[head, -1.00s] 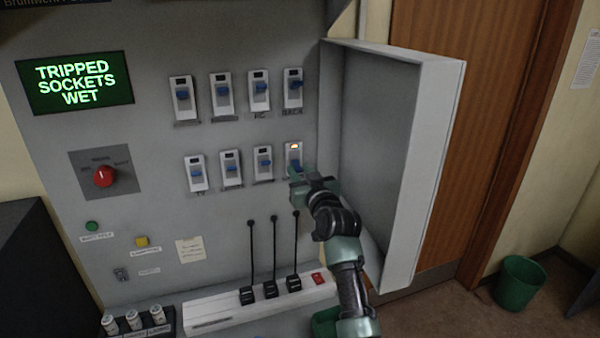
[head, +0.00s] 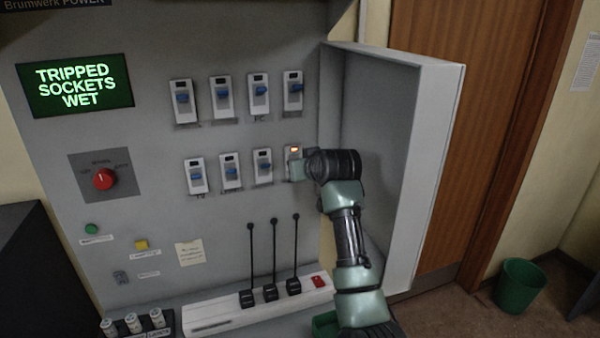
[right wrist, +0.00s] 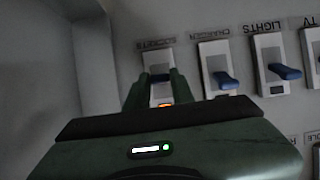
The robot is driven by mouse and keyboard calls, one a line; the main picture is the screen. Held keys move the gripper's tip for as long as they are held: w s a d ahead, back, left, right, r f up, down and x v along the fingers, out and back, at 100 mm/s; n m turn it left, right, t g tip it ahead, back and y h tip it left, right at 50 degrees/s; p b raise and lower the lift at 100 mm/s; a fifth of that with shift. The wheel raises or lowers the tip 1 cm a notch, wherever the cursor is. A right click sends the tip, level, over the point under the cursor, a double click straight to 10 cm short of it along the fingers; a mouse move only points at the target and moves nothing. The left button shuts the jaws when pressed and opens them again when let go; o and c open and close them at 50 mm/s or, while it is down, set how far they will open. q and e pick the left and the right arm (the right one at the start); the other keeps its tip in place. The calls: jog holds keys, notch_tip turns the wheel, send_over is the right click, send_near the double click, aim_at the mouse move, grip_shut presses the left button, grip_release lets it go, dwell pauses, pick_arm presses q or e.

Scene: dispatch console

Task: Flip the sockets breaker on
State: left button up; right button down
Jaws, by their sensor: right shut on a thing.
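The sockets breaker (head: 292,151) is the rightmost switch of the lower row, with an orange lamp lit. In the right wrist view the breaker (right wrist: 161,63) appears upside down below its label. My right gripper (head: 296,171) is at this breaker, and the wrist hides its lower part in the head view. In the right wrist view my right gripper (right wrist: 159,84) has its fingers on either side of the breaker's lever, shut on it. The lever is mostly hidden. The green display (head: 75,84) reads "TRIPPED SOCKETS WET". My left gripper is not in view.
The open cabinet door (head: 425,170) stands close to the right of my arm. Other blue-lever breakers, such as the charger breaker (head: 263,165), sit beside it.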

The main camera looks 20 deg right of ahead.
jog(key=r+g, duration=0.2)
jog(key=g, duration=0.1)
jog(key=shift+w+g, duration=0.3)
jog(key=shift+w+r+g, duration=0.2)
jog(key=shift+r+g, duration=0.05)
jog(key=shift+g, duration=0.85)
jog(key=c, duration=1.2)
grip_release()
jog(key=shift+w, duration=0.1)
jog(key=shift+r, duration=0.1)
jog(key=shift+s+r+b, duration=0.2)
jog(key=shift+s+b, duration=0.05)
jog(key=shift+b, duration=0.15)
jog(key=b+v, duration=0.3)
jog(key=v, duration=0.4)
